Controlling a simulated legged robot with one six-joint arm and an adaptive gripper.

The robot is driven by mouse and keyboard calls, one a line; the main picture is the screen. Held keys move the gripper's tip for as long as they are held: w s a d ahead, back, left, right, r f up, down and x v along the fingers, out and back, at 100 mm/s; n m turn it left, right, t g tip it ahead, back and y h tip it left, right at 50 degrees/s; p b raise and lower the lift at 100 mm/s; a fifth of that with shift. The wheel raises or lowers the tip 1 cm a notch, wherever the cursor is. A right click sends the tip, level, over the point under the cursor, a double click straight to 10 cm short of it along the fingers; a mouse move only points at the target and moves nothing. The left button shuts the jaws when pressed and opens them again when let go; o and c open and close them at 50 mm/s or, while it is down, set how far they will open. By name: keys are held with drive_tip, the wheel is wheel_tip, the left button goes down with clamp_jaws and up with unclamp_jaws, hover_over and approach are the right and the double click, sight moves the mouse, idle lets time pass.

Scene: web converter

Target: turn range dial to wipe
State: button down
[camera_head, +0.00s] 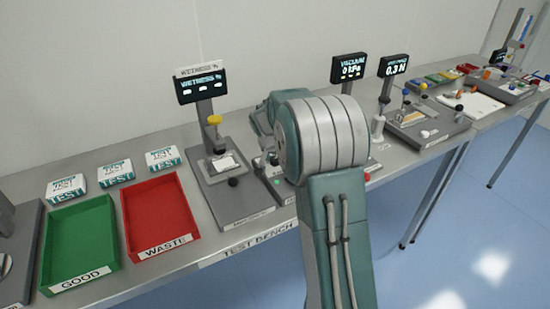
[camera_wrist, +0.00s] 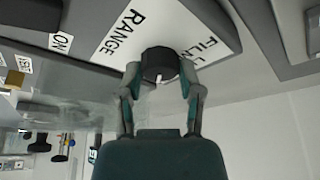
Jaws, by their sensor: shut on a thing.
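The range dial (camera_wrist: 159,64) is a round black knob with a white pointer mark, in the wrist view. It sits on a white label plate (camera_wrist: 185,22) that reads RANGE and, partly covered, FILM. My gripper (camera_wrist: 160,82) has its two fingers on either side of the dial and is shut on it. In the head view my arm (camera_head: 325,150) hides the dial and my gripper. The word WIPE is not readable in either view.
A wetness tester (camera_head: 228,165) stands left of my arm. A red WASTE tray (camera_head: 165,247) and a green GOOD tray (camera_head: 80,283) lie further left, with white TEST boxes (camera_head: 115,173) behind. Vacuum (camera_head: 349,68) and force (camera_head: 393,66) displays stand to the right.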

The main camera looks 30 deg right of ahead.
drive_tip(key=shift+s+a+f+m+g, duration=0.1)
drive_tip(key=shift+f+m+g, duration=0.2)
drive_tip(key=shift+m, duration=0.1)
drive_tip(key=shift+c, duration=1.3)
unclamp_jaws()
drive_tip(key=shift+r, duration=0.2)
drive_tip(key=shift+r, duration=0.3)
drive_tip(key=v, duration=1.1)
drive_tip(key=shift+a, duration=0.25)
drive_tip(key=shift+s, duration=0.1)
